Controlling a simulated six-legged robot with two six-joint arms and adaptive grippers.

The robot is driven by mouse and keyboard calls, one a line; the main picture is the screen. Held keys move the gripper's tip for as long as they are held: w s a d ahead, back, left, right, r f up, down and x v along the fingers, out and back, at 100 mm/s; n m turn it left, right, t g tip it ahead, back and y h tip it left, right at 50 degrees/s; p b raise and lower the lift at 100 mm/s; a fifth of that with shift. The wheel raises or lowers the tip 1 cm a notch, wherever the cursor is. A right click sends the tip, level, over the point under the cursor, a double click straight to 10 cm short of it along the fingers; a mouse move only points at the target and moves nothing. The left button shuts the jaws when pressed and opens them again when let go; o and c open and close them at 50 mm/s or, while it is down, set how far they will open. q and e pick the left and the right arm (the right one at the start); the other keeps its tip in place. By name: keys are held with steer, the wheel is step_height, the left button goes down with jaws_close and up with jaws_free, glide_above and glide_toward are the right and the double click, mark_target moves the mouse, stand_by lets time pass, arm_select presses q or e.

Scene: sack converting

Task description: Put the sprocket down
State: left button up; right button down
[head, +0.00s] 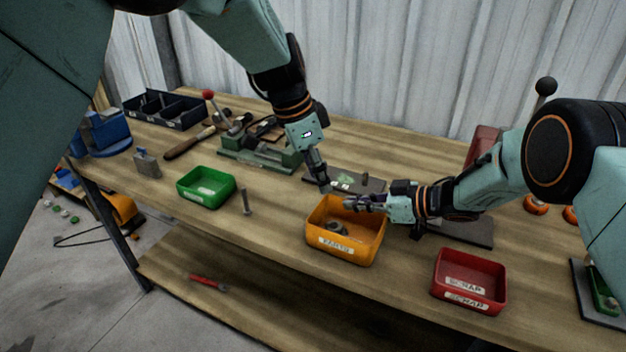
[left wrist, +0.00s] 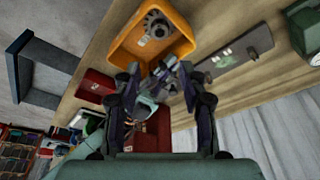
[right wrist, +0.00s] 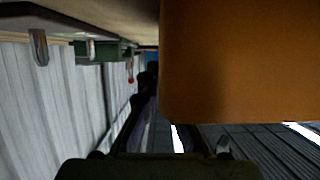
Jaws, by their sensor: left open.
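The sprocket (left wrist: 157,24) is a dark toothed ring lying in the orange bin (left wrist: 120,55). In the head view the sprocket (head: 338,227) shows on the floor of the orange bin (head: 345,259), whose front label seems to read PARTS. My left gripper (head: 325,187) is above the bin's back rim, open and empty; its spread fingers (left wrist: 162,85) show in the left wrist view. My right gripper (head: 350,203) is low at the bin's back right rim. The bin wall (right wrist: 240,60) fills much of the right wrist view and hides its fingertips.
A green bin (head: 206,199) and an upright bolt (head: 246,202) stand left of the orange bin. A red scrap bin (head: 469,269) stands to the right. A dark plate (head: 372,184) lies behind, and a green fixture (head: 250,158) stands farther left. Bare bench lies between the bins.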

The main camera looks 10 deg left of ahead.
arm_select(q)
steer(key=shift+a, duration=0.1)
steer(key=s+a+f+n+y, duration=0.1)
steer(key=s+a+f+n, duration=0.1)
steer(key=s+a+f, duration=0.45)
steer(key=s+a+f+n+y, duration=0.1)
steer(key=s+a+f+n, duration=0.2)
steer(key=f, duration=0.6)
steer(key=s+a+f+n+y, duration=0.1)
steer(key=s+a+f+n, duration=0.1)
steer(key=s+a+f, duration=0.35)
arm_select(e)
steer(key=c, duration=1.4)
jaws_free()
steer(key=shift+c, duration=0.2)
arm_select(q)
steer(key=s+f+n, duration=0.3)
steer(key=s, duration=0.9)
steer(key=s+a+f+n+g, duration=0.1)
steer(key=s+f+n, duration=0.2)
steer(key=s, duration=0.9)
steer(key=shift+s+f, duration=0.4)
steer(key=shift+f, duration=0.25)
steer(key=shift+a, duration=0.1)
arm_select(e)
steer(key=v, duration=1.2)
